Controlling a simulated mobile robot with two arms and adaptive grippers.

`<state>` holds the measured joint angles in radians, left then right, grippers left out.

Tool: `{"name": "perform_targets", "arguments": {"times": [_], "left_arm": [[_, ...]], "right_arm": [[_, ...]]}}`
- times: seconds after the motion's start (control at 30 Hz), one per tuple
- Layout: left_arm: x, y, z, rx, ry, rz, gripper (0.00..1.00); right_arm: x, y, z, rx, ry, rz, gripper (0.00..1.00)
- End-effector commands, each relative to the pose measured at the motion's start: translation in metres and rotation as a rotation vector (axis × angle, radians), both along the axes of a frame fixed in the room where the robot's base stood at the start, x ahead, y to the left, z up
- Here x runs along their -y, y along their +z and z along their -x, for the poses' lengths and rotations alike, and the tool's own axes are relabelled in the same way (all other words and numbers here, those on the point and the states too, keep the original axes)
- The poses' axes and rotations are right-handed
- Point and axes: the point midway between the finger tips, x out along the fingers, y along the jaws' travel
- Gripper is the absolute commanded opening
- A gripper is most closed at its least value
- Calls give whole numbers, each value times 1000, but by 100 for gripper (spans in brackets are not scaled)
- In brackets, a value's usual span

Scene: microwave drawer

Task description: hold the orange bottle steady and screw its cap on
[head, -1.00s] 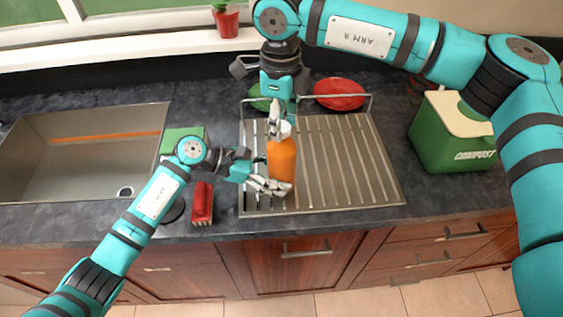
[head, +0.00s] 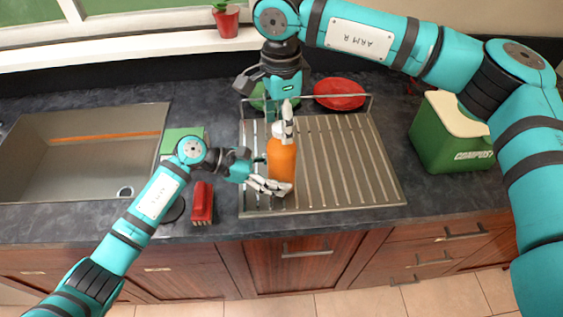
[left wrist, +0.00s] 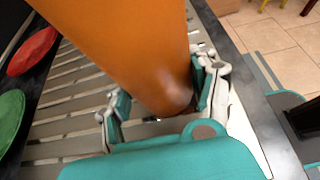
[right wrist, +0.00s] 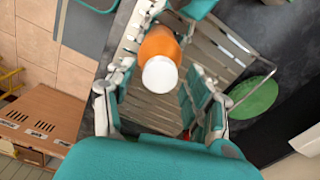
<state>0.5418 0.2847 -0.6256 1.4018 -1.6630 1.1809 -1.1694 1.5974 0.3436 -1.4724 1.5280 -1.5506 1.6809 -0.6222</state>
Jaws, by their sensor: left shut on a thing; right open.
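The orange bottle (head: 281,168) stands upright on the metal drying rack (head: 350,165). My left gripper (head: 272,186) is shut on its lower body; the left wrist view shows a finger on each side of the orange body (left wrist: 135,45). A white cap (right wrist: 160,76) sits on top of the bottle. My right gripper (head: 286,122) points down at the cap from above. In the right wrist view its fingers (right wrist: 158,103) are spread apart with the cap between and beyond them. I cannot tell whether a finger touches the cap.
A red brush (head: 202,203) lies left of the rack, near the sink (head: 75,150). A green compost bin (head: 452,135) stands at the right. The rack's right half is clear.

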Motion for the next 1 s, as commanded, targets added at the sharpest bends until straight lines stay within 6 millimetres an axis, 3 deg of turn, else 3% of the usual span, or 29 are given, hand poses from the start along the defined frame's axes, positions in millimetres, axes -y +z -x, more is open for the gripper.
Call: {"name": "perform_targets", "arguments": {"times": [1.0], "left_arm": [[0,0,0,0,0,0,1]], "right_arm": [[0,0,0,0,931,0,53]]}}
